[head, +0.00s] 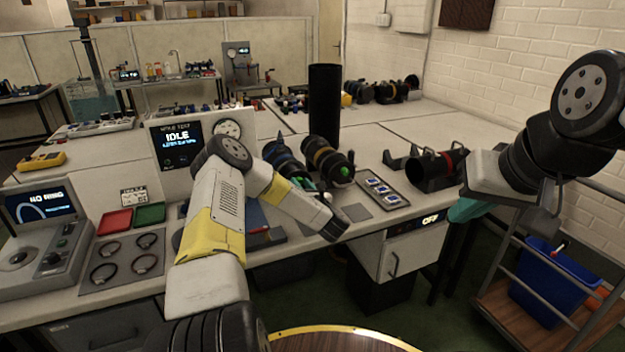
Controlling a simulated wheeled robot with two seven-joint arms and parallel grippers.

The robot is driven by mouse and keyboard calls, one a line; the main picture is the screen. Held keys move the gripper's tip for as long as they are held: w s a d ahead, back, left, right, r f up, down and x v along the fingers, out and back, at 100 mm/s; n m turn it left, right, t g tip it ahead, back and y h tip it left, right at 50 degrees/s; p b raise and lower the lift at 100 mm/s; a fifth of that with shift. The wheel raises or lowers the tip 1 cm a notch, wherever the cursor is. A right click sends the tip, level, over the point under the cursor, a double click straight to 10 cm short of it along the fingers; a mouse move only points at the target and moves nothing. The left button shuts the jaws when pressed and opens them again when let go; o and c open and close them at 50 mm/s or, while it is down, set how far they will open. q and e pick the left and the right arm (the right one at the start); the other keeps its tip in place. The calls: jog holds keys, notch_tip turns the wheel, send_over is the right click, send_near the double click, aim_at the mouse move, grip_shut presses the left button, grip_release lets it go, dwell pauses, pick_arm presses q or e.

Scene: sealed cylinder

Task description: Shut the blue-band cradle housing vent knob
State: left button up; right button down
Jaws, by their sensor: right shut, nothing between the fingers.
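The blue-band housing (281,155) is a dark cylinder lying in a cradle on the bench, behind my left forearm. Green shows near its front end, but the arm partly covers it and I cannot make out how its vent knob is turned. My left gripper (335,229) is dark, low and in front of the housings near the bench edge; its jaws are too small to read. My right gripper (472,184) is shut and empty near the bench's right end, beside the red-band housing and far from the blue-band one.
A yellow-band housing (325,154) with a green knob (345,173) stands close right of the blue-band one. A red-band housing (437,167) lies further right. A tall black cylinder (324,105) stands behind. A grey tray (382,190) and a test screen (178,143) flank them.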

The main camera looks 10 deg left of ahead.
pick_arm(q)
grip_shut()
